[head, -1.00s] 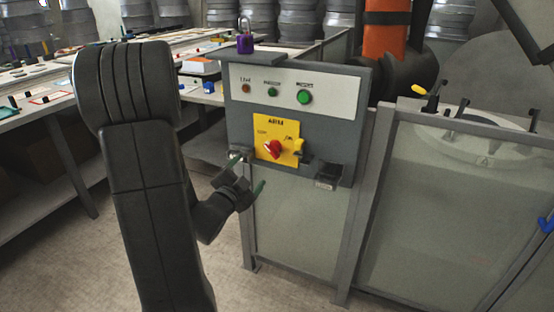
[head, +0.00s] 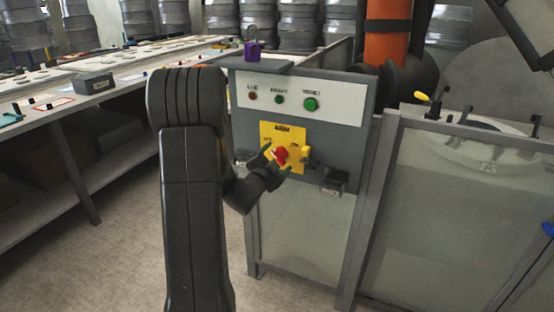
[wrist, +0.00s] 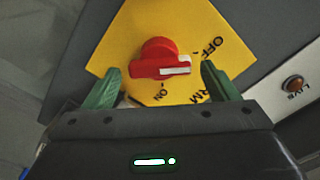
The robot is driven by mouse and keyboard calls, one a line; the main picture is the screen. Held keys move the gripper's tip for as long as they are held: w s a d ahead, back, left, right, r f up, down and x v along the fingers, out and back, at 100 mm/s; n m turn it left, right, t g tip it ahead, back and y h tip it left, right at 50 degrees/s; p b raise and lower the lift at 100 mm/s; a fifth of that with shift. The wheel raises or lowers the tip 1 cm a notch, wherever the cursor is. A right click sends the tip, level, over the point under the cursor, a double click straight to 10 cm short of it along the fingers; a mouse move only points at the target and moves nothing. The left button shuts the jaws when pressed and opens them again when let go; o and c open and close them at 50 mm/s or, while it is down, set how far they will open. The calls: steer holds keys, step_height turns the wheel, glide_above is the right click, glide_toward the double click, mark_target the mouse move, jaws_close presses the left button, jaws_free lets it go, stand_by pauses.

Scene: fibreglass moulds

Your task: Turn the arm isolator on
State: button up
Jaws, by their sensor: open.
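The arm isolator is a red rotary knob (head: 281,155) on a yellow plate (head: 297,133) on the grey control panel. In the wrist view the knob (wrist: 158,50) has a bar handle lying across the picture, with a white mark at its right end. The OFF label (wrist: 213,47) is up and right of it; the ON label (wrist: 163,92) is below it. My gripper (head: 275,160) is at the knob. In the wrist view its green fingers (wrist: 160,73) are open on either side of the handle, with gaps showing at both ends.
A purple padlock (head: 252,48) stands on the panel's top ledge. Indicator lights and a green button (head: 310,104) are above the plate. A cluttered table (head: 50,92) is at left.

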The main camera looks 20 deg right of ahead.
steer(key=shift+w+d, duration=0.2)
steer(key=shift+d, duration=0.05)
steer(key=c, duration=1)
